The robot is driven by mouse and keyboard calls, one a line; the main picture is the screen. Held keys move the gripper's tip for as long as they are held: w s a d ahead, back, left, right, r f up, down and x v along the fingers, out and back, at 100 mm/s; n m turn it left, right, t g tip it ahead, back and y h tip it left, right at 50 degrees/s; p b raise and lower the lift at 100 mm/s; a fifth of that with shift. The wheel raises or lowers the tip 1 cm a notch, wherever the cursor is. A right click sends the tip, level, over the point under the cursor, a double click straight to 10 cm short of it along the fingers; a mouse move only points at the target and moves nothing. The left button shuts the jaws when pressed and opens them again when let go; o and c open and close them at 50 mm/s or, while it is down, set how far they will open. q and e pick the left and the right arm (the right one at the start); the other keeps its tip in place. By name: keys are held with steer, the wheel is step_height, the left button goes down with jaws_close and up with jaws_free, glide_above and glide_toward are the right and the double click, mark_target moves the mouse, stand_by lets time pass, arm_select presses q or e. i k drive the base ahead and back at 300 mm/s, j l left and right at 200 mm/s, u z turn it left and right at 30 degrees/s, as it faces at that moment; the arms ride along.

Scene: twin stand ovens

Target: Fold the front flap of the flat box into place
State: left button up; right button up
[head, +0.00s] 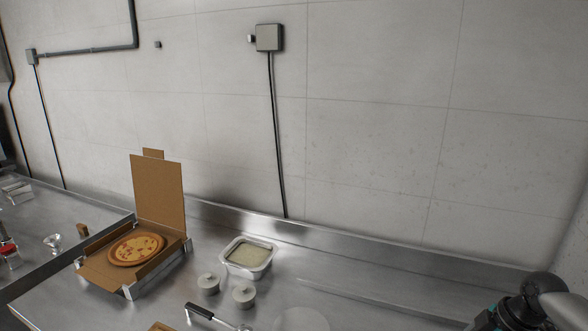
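The flat box (159,199) is an open brown cardboard pizza box on the steel counter at the left. Its lid stands upright at the back, with a small tab (153,154) on its top edge. A pizza (136,248) lies in the base. The base's front side faces the lower left, and I cannot clearly tell the front flap's angle. Part of what looks like my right arm shows in the bottom right corner, well away from the box, with no fingertips visible. My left gripper is not in view.
A white tub (247,257) with pale contents stands right of the box. Two small lidded pots (208,284) (244,296) and a black-handled tool (200,311) are in front of it. A round pale disc (301,322) lies at the bottom edge. The counter's right side is mostly clear.

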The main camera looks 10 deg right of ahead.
mark_target(108, 284)
steer(key=k+j, duration=0.1)
steer(key=j, duration=0.5)
steer(key=k+j, duration=0.1)
steer(key=j, duration=0.5)
steer(key=k+j, duration=0.1)
steer(key=j, duration=0.45)
steer(key=k+j, duration=0.1)
steer(key=j, duration=0.5)
steer(key=k+j, duration=0.1)
steer(key=j, duration=0.5)
